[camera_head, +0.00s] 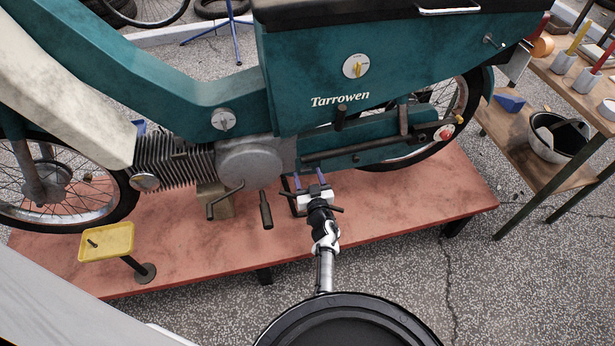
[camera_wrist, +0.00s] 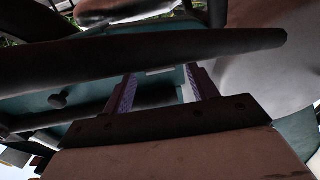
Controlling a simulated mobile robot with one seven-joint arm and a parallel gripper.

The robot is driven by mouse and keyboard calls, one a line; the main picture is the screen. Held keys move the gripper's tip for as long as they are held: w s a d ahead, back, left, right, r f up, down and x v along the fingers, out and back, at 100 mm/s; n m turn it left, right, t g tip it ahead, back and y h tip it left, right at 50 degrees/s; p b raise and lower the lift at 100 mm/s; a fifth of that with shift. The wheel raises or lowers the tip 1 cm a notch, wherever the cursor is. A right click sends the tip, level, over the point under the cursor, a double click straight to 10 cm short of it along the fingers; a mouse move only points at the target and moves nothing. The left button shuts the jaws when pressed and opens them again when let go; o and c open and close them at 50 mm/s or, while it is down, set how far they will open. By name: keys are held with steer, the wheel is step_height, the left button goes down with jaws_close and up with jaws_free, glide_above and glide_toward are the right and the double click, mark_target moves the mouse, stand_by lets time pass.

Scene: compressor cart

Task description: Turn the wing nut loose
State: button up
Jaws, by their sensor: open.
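The moped (camera_head: 330,100) stands on a low red platform. On its teal frame above the engine, a grey disc carries a small raised winged part that looks like the wing nut (camera_head: 223,119); it is too small to tell how tight it sits. My gripper (camera_head: 309,179) is low beside the moped, right of the engine and well below and right of the winged part. Its two purple fingers are apart with nothing between them. The fingers also show in the wrist view (camera_wrist: 164,88), where no winged part can be made out.
A crank pedal (camera_head: 265,210) and the finned engine (camera_head: 175,165) lie left of my gripper. A dark bar (camera_wrist: 140,60) crosses close in the wrist view. A yellow tray (camera_head: 106,242) stands at the left front. A wooden bench with tools (camera_head: 570,85) is at right.

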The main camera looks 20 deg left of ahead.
steer(key=shift+w+a, duration=0.3)
steer(key=shift+w, duration=0.15)
steer(key=c, duration=1)
steer(key=shift+n, duration=1.5)
steer(key=o, duration=1)
steer(key=p+v, duration=0.1)
steer(key=v, duration=1.3)
steer(key=shift+p, duration=0.4)
